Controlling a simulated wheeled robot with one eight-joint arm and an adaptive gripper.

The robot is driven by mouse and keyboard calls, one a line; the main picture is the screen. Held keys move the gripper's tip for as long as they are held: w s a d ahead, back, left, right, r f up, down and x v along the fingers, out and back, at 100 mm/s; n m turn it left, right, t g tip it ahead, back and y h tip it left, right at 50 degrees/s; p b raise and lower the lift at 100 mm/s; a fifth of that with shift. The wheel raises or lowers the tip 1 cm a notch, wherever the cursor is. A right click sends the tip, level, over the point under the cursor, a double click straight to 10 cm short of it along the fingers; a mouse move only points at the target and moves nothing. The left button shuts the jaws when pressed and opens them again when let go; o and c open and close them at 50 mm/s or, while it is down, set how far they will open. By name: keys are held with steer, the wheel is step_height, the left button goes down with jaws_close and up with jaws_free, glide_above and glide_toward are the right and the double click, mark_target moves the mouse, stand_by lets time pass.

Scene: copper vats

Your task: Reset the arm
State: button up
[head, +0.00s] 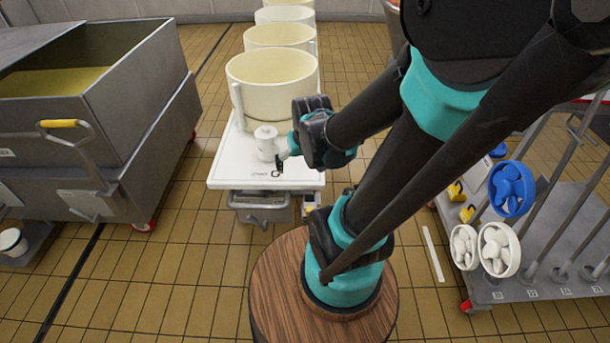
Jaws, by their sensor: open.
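My gripper (282,160) is small in the head view, low over the front part of the white cart top (228,170). It is open. A small white cylindrical piece (265,139) shows right beside the gripper; I cannot tell whether they touch. My wrist hides part of the cart top to the right.
Several cream vats (270,90) stand in a row behind the gripper. A grey metal bin (130,85) stands at the left. A grey cart (540,275) with blue and white wheel-like parts (511,190) stands at the right. Tiled floor (170,270) is clear at front left.

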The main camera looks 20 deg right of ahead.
steer(key=shift+s+f, duration=0.3)
steer(key=shift+s, duration=0.65)
steer(key=shift+s+f, duration=0.25)
steer(key=shift+s, duration=0.65)
